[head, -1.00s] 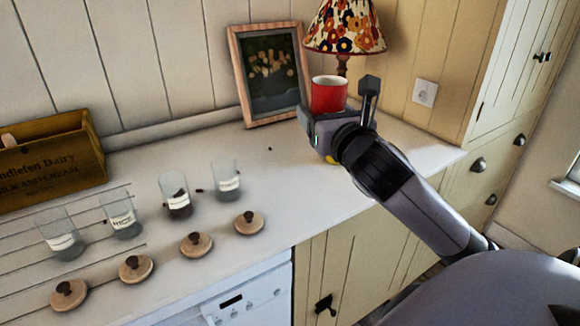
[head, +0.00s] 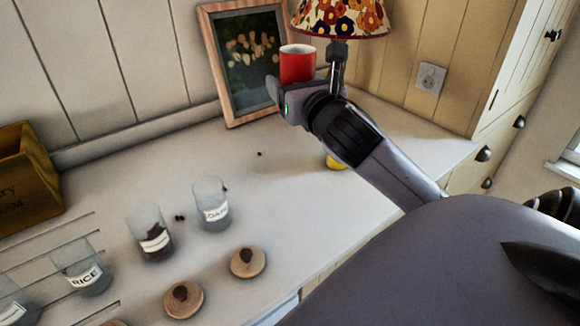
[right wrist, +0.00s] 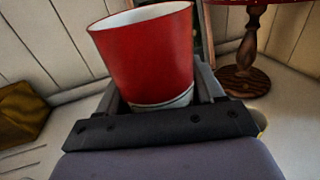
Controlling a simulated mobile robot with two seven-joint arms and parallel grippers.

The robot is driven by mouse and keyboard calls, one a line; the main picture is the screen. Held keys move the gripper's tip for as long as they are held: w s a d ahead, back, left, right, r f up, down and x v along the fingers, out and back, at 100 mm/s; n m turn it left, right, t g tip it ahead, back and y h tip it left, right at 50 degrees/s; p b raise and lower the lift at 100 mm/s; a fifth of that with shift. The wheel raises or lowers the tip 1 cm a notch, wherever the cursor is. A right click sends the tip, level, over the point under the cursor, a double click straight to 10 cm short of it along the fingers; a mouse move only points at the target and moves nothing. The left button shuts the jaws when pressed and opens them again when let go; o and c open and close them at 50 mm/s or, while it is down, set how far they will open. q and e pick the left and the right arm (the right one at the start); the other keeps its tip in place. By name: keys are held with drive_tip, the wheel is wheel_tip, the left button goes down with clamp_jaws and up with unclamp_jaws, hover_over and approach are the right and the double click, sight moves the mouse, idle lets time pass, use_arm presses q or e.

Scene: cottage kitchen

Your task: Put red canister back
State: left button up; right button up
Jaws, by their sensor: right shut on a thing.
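The red canister (head: 297,64) is an open-topped red cylinder with a pale inside. My right gripper (head: 300,88) is shut on it and holds it upright, in front of the picture frame and lamp in the head view. In the right wrist view the canister (right wrist: 150,55) stands between the two fingers of the gripper (right wrist: 160,98), with a pale band at its base. Whether its base touches the counter cannot be told, as the gripper hides it. My left gripper is not in view.
On the white counter (head: 270,190) stand several labelled glass jars (head: 211,205) with wooden lids (head: 247,262) before them. A wooden crate (head: 25,180) is at left. A framed picture (head: 243,60) and a floral lamp (head: 340,18) stand behind. A yellow thing (head: 334,163) is partly hidden by my arm.

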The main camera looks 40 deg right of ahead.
drive_tip(key=shift+w+f, duration=0.1)
drive_tip(key=shift+f, duration=0.1)
wheel_tip(320, 180, down, 20)
drive_tip(key=b, duration=0.5)
drive_tip(key=shift+r, duration=0.25)
drive_tip(key=shift+f+b, duration=0.2)
drive_tip(key=shift+b, duration=0.1)
drive_tip(key=o, duration=1.2)
drive_tip(key=shift+c, duration=0.2)
drive_tip(key=shift+r, duration=0.2)
drive_tip(key=b+v, duration=0.1)
drive_tip(key=v, duration=0.9)
drive_tip(key=shift+s+a+f, duration=0.1)
drive_tip(key=shift+s, duration=0.15)
drive_tip(key=shift+v, duration=0.8)
